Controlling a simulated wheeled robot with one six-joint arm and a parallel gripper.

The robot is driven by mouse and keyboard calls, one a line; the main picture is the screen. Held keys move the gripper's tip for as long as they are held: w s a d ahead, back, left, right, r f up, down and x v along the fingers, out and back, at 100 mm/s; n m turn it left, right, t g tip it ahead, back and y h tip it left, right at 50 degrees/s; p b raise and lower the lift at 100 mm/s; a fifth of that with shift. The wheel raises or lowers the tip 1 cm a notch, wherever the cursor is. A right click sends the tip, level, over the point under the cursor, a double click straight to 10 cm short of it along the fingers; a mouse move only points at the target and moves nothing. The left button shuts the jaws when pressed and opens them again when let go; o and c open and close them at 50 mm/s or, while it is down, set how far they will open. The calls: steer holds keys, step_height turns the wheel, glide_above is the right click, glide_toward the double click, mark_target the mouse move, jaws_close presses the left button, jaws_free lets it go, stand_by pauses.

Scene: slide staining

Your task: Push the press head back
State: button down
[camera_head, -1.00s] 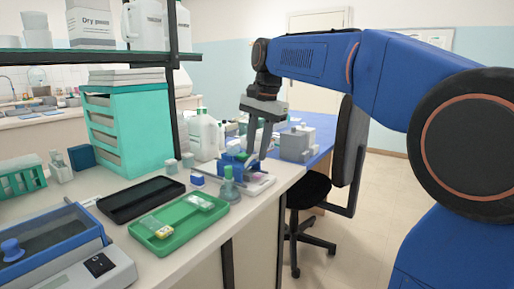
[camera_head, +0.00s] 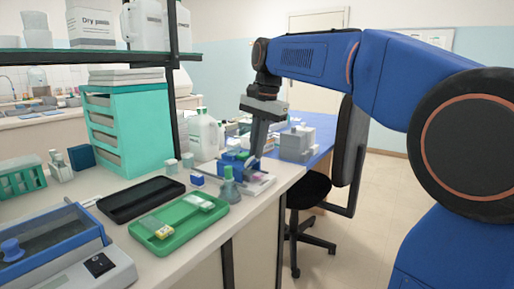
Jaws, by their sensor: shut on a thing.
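The press is a small blue device (camera_head: 231,160) on a pale base near the right end of the white bench. My gripper (camera_head: 256,153) points down at the right side of the blue part. Its fingers are close together, shut on what seems to be the press head; the fingers hide most of it. The exact contact is too small to make out.
A grey-green bottle (camera_head: 230,188) stands just in front of the press. A green tray (camera_head: 172,235) and a black tray (camera_head: 130,202) lie to the left. White jugs (camera_head: 205,135) stand behind, and a grey block-shaped device (camera_head: 297,145) stands to the right on the blue table.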

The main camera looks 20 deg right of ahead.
mark_target(232, 143)
stand_by(0.8)
steer(key=w+a, duration=0.1)
steer(key=w, duration=0.1)
steer(key=w+a, duration=0.2)
steer(key=w, duration=0.1)
steer(key=w+a, duration=0.2)
steer(key=shift+w+a+r, duration=0.1)
steer(key=shift+w+a, duration=0.05)
steer(key=shift+w, duration=0.05)
steer(key=c, duration=1.9)
jaws_free()
steer(key=shift+w+a, duration=0.1)
step_height(232, 143, up, 17)
steer(key=s+d, duration=0.2)
steer(key=shift+s, duration=0.3)
